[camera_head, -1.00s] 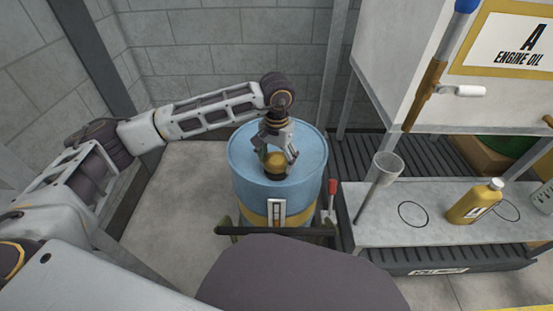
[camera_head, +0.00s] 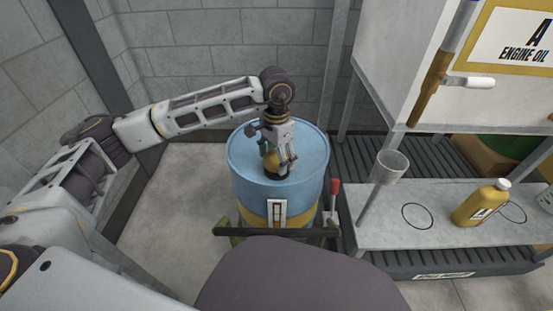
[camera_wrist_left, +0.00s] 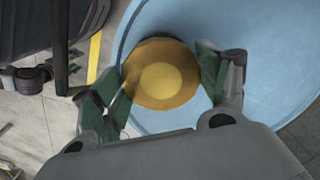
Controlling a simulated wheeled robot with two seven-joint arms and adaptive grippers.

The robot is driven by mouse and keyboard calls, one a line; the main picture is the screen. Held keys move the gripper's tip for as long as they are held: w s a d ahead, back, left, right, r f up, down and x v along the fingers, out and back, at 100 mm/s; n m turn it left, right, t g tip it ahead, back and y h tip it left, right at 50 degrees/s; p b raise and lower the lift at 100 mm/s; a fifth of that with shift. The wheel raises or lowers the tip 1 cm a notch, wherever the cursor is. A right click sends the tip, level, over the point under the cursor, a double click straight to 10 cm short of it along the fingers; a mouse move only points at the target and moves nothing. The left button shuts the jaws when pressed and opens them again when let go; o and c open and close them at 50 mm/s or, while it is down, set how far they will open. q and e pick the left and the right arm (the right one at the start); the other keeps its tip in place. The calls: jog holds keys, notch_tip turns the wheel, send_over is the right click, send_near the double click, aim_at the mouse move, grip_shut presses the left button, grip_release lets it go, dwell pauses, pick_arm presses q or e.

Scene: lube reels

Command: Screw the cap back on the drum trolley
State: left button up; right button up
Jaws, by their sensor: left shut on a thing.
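The blue drum (camera_head: 245,165) with a yellow band stands upright on the trolley, whose dark handle bar (camera_head: 275,232) runs across its front. A round yellow cap (camera_head: 270,163) is at the drum's top; it fills the middle of the left wrist view (camera_wrist_left: 160,75). My left gripper (camera_head: 274,166) points down over the drum top and is shut on the cap, with one finger on each side in the left wrist view (camera_wrist_left: 162,85). The cap's underside is hidden, so its seating cannot be seen. My right gripper is not in view.
A white tank labelled engine oil (camera_head: 420,60) stands above. A red-handled lever (camera_head: 335,188) is beside the drum. Floor at left is clear.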

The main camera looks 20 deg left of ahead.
aim_at(277, 159)
pick_arm(q)
jog(key=o, duration=1.1)
jog(key=shift+o, duration=0.2)
jog(key=shift+r, duration=0.1)
jog(key=shift+r+p, duration=1.2)
jog(key=shift+r, duration=1.2)
jog(key=shift+n, duration=0.3)
